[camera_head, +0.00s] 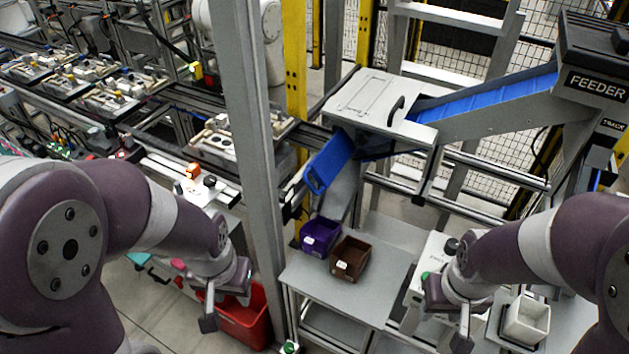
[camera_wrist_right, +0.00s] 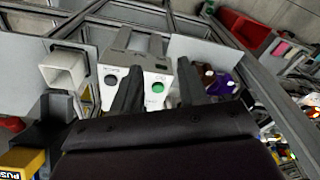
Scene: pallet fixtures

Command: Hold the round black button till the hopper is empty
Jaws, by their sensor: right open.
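The white button box (camera_head: 430,262) stands right of the small table, with a round black button (camera_head: 451,246) on top and a green button (camera_head: 425,275). In the right wrist view the black button (camera_wrist_right: 111,82) lies left of my fingers and the green button (camera_wrist_right: 158,87) shows between them. My right gripper (camera_head: 449,322) is open, empty, and in front of the box; I see no contact with the black button. The hopper of the feeder (camera_head: 597,85) is at the upper right; its inside is hidden. My left gripper (camera_head: 227,307) is open and empty beside the red bin.
A blue chute (camera_head: 485,95) leads to a grey housing with a blue spout (camera_head: 328,162). Purple (camera_head: 321,236) and brown (camera_head: 351,258) bins sit on the table (camera_head: 380,292). A white bin (camera_head: 527,321) stands right of my right gripper. A steel post (camera_head: 255,170) rises near my left arm.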

